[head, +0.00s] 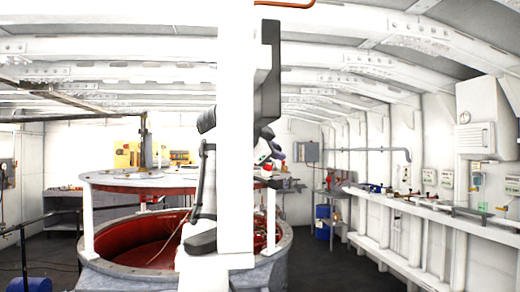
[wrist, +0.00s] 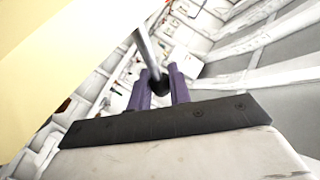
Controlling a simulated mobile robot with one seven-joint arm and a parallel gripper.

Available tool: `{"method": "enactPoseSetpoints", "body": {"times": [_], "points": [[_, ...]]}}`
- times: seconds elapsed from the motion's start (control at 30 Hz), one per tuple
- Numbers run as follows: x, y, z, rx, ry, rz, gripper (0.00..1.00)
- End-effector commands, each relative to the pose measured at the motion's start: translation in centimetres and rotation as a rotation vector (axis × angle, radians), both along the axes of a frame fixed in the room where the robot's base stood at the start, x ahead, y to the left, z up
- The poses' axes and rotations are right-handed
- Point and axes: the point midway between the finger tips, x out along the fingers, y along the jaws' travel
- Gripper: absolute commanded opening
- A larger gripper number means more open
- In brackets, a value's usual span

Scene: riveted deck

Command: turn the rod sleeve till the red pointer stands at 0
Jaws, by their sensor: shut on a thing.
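In the wrist view, my gripper (wrist: 160,78) has two purple fingers, shut on a dark, rounded piece that I take to be the rod sleeve (wrist: 158,86). A grey metal rod (wrist: 146,48) runs from it up and to the left. The fingers sit on either side of the dark piece and cover part of it. I cannot make out the red pointer or a 0 mark in either view. In the head view, my own white column and dark arm links fill the middle, and my fingers cannot be made out there.
A pale yellow surface (wrist: 50,50) is close at the left of the wrist view. In the head view, a round red-lined vat (head: 135,242) stands left of centre. A long wall shelf (head: 430,208) with several instruments runs along the right. Dark floor (head: 335,265) between them is clear.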

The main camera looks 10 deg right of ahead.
Motion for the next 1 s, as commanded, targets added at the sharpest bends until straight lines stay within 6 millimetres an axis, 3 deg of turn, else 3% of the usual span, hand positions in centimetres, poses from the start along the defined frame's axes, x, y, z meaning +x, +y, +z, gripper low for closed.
{"method": "enactPoseSetpoints", "body": {"times": [0.13, 0.5, 0.53, 0.67, 1.0], "points": [[-0.07, -1.00, -0.35, 0.022, 0.000, -0.002, 0.00], [-0.06, -1.14, -0.44, 0.027, 0.001, 0.000, 0.00], [-0.06, -1.14, -0.44, 0.027, 0.001, 0.000, 0.23], [-0.08, -1.15, -0.38, 0.026, 0.000, -0.001, 0.41], [-0.29, -0.88, -0.23, 0.025, -0.004, 0.000, 0.41]]}}
